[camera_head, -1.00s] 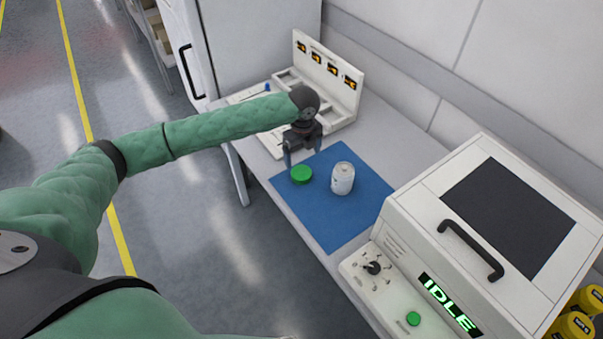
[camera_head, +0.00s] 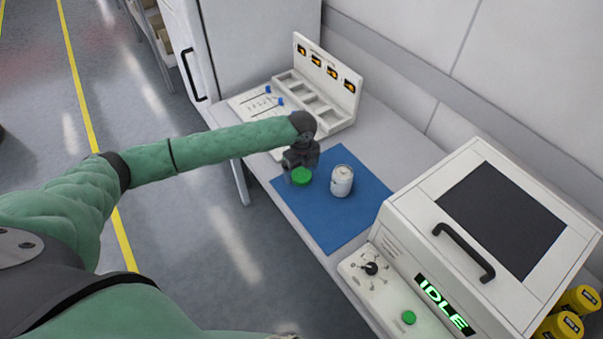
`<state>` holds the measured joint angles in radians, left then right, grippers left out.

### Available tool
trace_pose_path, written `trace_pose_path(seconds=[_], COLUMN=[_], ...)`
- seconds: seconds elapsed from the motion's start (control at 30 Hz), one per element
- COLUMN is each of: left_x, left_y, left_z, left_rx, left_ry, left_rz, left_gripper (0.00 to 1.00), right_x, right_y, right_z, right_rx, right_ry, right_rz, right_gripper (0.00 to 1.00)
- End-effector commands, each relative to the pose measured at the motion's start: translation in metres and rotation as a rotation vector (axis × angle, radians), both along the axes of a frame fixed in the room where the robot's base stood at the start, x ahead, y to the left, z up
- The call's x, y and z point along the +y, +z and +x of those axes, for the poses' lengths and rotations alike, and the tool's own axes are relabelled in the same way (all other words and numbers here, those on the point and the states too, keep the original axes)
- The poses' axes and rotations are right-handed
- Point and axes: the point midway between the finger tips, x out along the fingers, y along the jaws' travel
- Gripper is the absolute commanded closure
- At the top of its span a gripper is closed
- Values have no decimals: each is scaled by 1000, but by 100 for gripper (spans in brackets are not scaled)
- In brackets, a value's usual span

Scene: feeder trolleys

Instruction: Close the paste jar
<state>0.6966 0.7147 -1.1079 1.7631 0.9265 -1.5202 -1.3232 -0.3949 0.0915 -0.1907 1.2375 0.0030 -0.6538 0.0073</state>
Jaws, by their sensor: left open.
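The paste jar (camera_head: 342,182) is a white jar standing upright on the blue mat (camera_head: 345,226). Its top is pale and shows no green lid on it. A green lid (camera_head: 302,177) lies on the mat to the left of the jar. My left gripper (camera_head: 299,173) is open and low at the lid, pointing down, with a dark finger at the lid's left side. The other finger is hard to make out, and I cannot tell whether either finger touches the lid. My right gripper is out of view.
A white machine (camera_head: 470,240) with a black handle and an IDLE display stands right of the mat. Behind the gripper is a compartment rack (camera_head: 318,88) with several orange-marked labels. Blue-ended tools (camera_head: 268,100) lie left of it. Yellow containers (camera_head: 562,325) are at lower right.

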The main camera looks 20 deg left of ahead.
Motion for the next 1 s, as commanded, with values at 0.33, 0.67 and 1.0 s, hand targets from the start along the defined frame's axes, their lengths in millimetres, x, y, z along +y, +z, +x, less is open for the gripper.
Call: trace_pose_path(seconds=[0.33, 0.67, 1.0], left_x=[0, 0, 0], left_y=[-17, -16, -16], left_z=[-1, -1, -1], left_rx=[0, 0, 0], left_ry=[0, 0, 0], left_rz=[1, 1, 1], left_gripper=[12, 28, 60], right_x=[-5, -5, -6], right_y=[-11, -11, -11], right_z=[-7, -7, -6], right_rx=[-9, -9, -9], right_ry=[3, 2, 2], right_rz=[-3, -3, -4], right_gripper=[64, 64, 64])
